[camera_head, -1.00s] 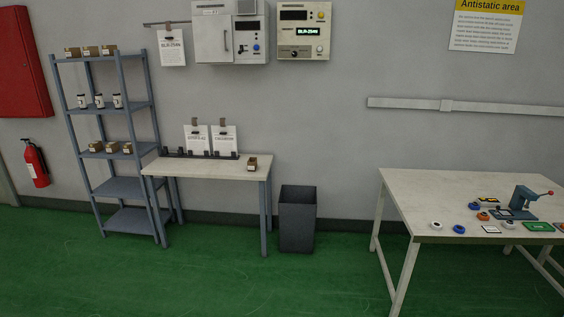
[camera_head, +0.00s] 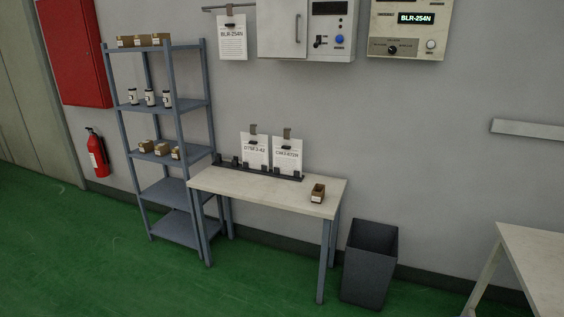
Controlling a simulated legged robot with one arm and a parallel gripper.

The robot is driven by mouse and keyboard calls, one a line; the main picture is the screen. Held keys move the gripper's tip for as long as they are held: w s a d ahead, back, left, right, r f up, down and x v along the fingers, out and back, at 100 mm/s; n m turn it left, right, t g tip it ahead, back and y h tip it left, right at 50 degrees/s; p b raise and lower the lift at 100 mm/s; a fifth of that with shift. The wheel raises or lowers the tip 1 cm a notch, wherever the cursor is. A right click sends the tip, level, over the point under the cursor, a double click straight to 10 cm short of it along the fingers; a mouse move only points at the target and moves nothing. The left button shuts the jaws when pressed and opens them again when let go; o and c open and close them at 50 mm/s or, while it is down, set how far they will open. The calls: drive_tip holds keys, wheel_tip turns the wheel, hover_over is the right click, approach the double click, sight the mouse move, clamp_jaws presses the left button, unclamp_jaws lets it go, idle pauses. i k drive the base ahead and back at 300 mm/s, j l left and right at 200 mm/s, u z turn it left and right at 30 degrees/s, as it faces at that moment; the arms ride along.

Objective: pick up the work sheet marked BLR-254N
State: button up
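The white work sheet marked BLR-254N (camera_head: 232,42) hangs from a wall rail (camera_head: 230,8) at the upper left, held by a dark clip at its top. The rail is left of a grey wall cabinet. A wall panel (camera_head: 408,30) at the upper right shows BLR-254N on its lit display. Two other sheets, one (camera_head: 255,152) and another (camera_head: 287,155), stand in a dark rack on the small table; their print is small, and neither reads BLR-254N. My gripper is not in view.
The small table (camera_head: 235,184) stands below the sheet with a small brown box (camera_head: 318,193) on it. A shelf unit (camera_head: 176,190) stands left, a dark bin (camera_head: 368,265) right. A white workbench (camera_head: 540,260) is at the right edge. Green floor (camera_head: 100,250) in front is clear.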

sight(231, 28)
drive_tip(key=i+l+u, duration=0.1)
drive_tip(key=i+u, duration=0.2)
drive_tip(key=i, duration=0.95)
